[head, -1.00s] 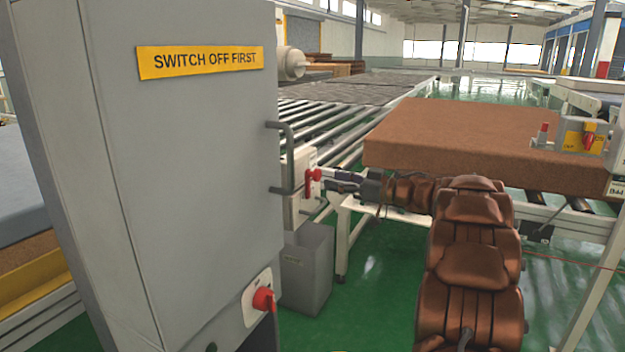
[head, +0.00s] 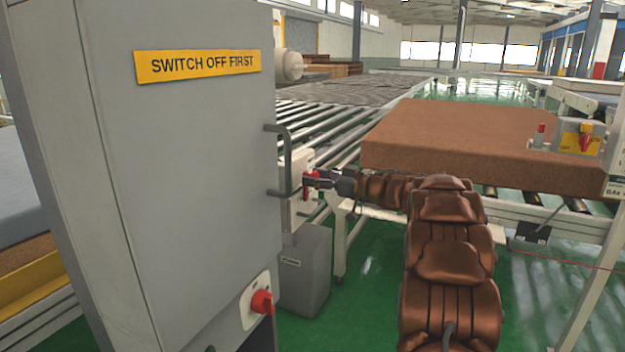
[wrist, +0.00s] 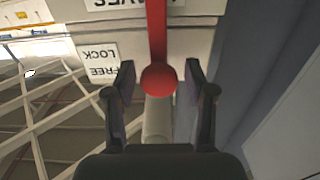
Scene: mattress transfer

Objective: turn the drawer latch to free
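The drawer latch is a red lever with a round knob (wrist: 159,79), on a pale box (head: 296,213) beyond the tall grey cabinet. In the wrist view the lever runs straight down from the top edge to the knob. A white label (wrist: 100,64) reading FREE and LOCK shows upside down to its left. My gripper (wrist: 160,72) is open, with one finger on each side of the knob and a small gap at each side. In the head view my gripper (head: 322,181) is at the red latch (head: 309,181), and its fingers partly cover it.
The grey cabinet (head: 160,170) with a SWITCH OFF FIRST sign, a bar handle (head: 287,160) and a red rotary switch (head: 262,302) fills the left. A grey bin (head: 305,272) stands below the box. A brown mattress (head: 460,140) lies on rollers behind my arm.

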